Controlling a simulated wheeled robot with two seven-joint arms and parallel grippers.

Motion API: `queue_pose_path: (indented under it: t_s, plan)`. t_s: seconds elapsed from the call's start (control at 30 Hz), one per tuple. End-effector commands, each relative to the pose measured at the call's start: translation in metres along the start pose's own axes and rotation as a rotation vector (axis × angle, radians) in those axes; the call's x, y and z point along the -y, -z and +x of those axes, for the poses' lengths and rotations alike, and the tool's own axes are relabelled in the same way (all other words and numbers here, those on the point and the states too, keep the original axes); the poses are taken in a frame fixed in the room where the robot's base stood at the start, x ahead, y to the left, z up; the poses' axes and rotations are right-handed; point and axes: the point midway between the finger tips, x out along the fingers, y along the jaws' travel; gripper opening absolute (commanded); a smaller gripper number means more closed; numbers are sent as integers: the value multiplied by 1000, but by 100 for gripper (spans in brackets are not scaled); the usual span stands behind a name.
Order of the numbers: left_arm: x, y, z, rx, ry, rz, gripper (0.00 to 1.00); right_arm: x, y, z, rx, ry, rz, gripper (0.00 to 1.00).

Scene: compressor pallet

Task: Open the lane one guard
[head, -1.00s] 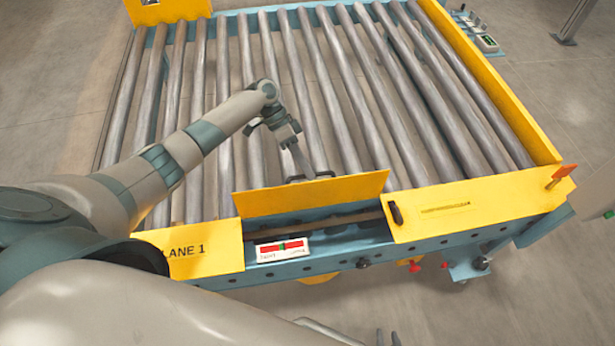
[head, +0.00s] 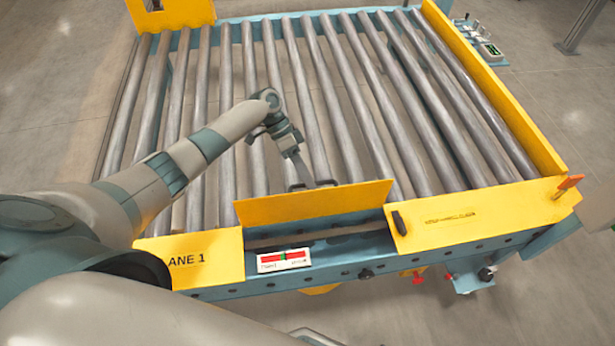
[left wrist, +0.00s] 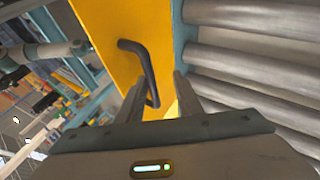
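The lane one guard (head: 315,205) is a yellow panel standing raised and tilted at the front of the roller conveyor, right of the "LANE 1" plate (head: 190,260). An opening shows below it. My left gripper (head: 303,186) is behind the guard's top edge, on the roller side. In the left wrist view, the guard (left wrist: 108,35) has a black bar handle (left wrist: 143,62). My left gripper's fingers (left wrist: 160,92) stand apart, with the handle's lower end between them, close to the left finger. I cannot tell whether they touch. My right gripper is out of view.
A white gauge with red and green marks (head: 284,259) sits below the opening. A yellow plate with a black latch-like piece (head: 398,223) is to the right, with an orange flag (head: 569,185) at its end. Bare steel rollers (head: 350,100) fill the conveyor.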

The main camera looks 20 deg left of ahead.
Motion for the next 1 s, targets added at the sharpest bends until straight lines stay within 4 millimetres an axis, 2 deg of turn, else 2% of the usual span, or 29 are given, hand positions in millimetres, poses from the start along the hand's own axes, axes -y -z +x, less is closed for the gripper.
queue_pose_path:
  t_s: [0.77,1.0]
  plan:
    - [-1,3,-5,-5,1,4,29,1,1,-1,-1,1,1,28]
    - [0,3,-21,-6,2,4,29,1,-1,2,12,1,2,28]
